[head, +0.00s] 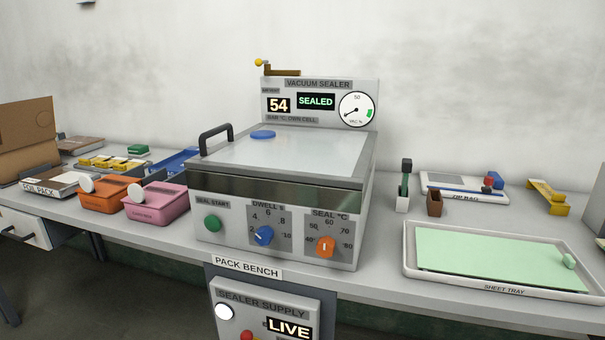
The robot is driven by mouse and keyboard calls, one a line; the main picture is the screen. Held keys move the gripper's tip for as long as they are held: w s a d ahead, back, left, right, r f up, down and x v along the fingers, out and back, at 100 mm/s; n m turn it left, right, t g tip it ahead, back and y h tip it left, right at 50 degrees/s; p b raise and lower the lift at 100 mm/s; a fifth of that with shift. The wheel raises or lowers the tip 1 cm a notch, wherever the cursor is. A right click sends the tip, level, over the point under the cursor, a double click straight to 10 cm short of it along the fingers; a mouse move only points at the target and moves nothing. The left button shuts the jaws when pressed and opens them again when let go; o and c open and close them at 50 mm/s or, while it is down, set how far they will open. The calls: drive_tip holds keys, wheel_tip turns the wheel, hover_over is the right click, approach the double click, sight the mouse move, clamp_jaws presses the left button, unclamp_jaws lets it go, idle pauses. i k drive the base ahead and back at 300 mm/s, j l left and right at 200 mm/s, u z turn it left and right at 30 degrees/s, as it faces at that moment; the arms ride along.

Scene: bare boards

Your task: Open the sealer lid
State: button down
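The vacuum sealer (274,218) stands in the middle of the bench in the head view. Its flat, pale lid (290,152) lies down on the body, so it is closed. A dark handle (215,138) rises from the lid's left side, and a blue round piece (263,134) sits near its back edge. The back panel display reads SEALED (316,101), beside a number 54 and a round gauge (356,109). The front has a green button, a blue dial and an orange dial. My gripper is not in view.
Orange and pink bins (156,204) stand close left of the sealer. A green-lined sheet tray (499,257) lies at the right. Small holders (434,203) stand between sealer and tray. A supply box (264,312) hangs below the bench front, lit LIVE. A wall is behind.

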sight(319, 156)
drive_tip(key=i+j+u, duration=0.2)
drive_tip(key=j+u, duration=0.3)
drive_tip(key=i+j+u, duration=0.2)
drive_tip(key=j+u, duration=0.25)
drive_tip(key=l, duration=0.1)
